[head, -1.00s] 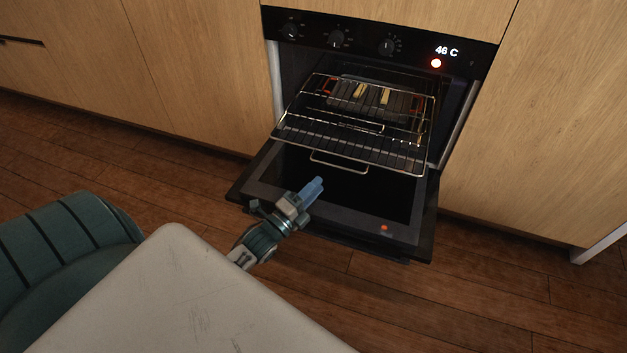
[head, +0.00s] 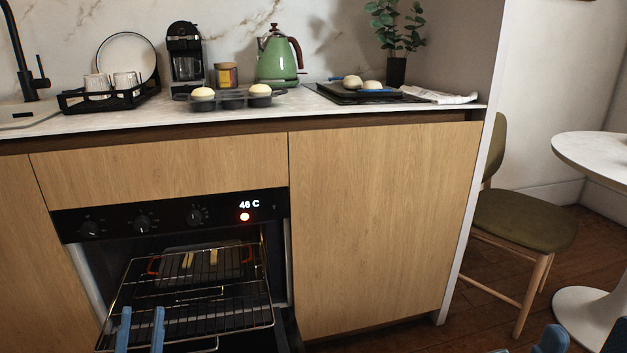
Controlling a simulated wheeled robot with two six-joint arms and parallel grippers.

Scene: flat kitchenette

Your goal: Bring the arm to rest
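My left gripper (head: 140,330) is at the bottom left of the head view. Its two blue fingers point up, with a clear gap and nothing between them. It shows in front of the oven rack (head: 205,312); I cannot tell whether they touch. Parts of my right gripper (head: 580,340) show at the bottom right corner, mostly cut off by the frame edge. Both arms are otherwise out of view.
The oven (head: 130,222) is open, its rack pulled out, with a dark tray (head: 205,260) holding yellowish pieces. Its display reads 46 C. The counter (head: 300,108) above holds a muffin tin (head: 233,100), green kettle (head: 278,62) and dish rack (head: 110,95). A chair (head: 525,218) and round table (head: 600,150) stand right.

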